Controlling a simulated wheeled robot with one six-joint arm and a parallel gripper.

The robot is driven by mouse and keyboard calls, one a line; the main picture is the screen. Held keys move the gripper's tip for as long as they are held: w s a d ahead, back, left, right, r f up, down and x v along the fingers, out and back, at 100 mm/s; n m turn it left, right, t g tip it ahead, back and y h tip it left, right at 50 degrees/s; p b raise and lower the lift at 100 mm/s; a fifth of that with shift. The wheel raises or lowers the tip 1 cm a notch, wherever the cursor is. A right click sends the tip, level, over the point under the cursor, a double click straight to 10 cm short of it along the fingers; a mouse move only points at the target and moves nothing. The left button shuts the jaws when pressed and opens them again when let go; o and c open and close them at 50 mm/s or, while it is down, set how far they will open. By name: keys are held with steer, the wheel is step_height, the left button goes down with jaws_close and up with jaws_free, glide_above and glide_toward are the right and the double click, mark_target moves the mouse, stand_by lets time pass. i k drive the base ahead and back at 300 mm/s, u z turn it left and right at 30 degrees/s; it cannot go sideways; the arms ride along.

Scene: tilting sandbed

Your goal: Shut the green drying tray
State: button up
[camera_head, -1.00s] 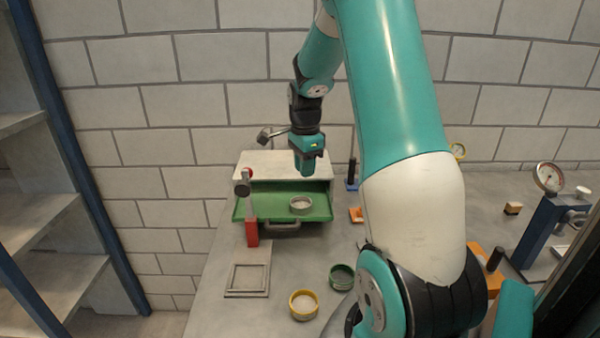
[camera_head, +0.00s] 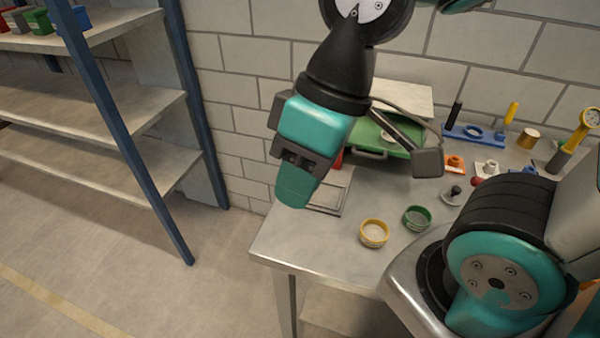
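The green drying tray (camera_head: 364,137) shows behind my arm, pulled out from the front of a box with a pale top (camera_head: 408,97). Its dark handle (camera_head: 371,155) shows at the front edge. A small round dish lies in the tray, mostly hidden by my wrist camera bracket. My gripper (camera_head: 294,192) points downward in the foreground, left of the tray and nearer to the camera, apart from it. Its fingers are seen from an angle that does not show whether they are apart. Nothing is visibly held.
A yellow-rimmed dish (camera_head: 374,233) and a green-rimmed dish (camera_head: 416,218) stand on the bench (camera_head: 300,237). A flat frame (camera_head: 333,190) lies partly behind my gripper. A red post (camera_head: 338,160) is partly hidden beside the tray. Blue-posted shelving (camera_head: 160,130) stands left; floor there is clear.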

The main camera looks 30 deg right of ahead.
mark_target(366, 134)
steer(key=u, duration=0.5)
steer(key=k, duration=1.2)
steer(key=z, duration=0.35)
steer(key=i, duration=0.75)
steer(key=z, duration=0.6)
